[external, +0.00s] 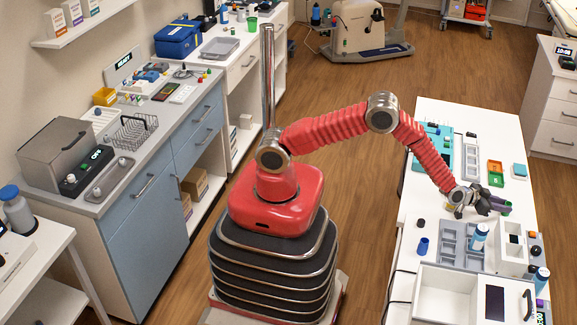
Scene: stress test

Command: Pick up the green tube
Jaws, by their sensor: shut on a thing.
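My gripper (487,205) is at the end of the red arm, over the white table at the right. Its dark fingers point to the right and are shut on the green tube (506,208). The tube shows as a small green and purple shape at the fingertips, and part of it is hidden by the fingers. From this distance I cannot tell whether the tube is clear of the table.
A white box (512,246) stands close by. A blue cup (422,246) stands left.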

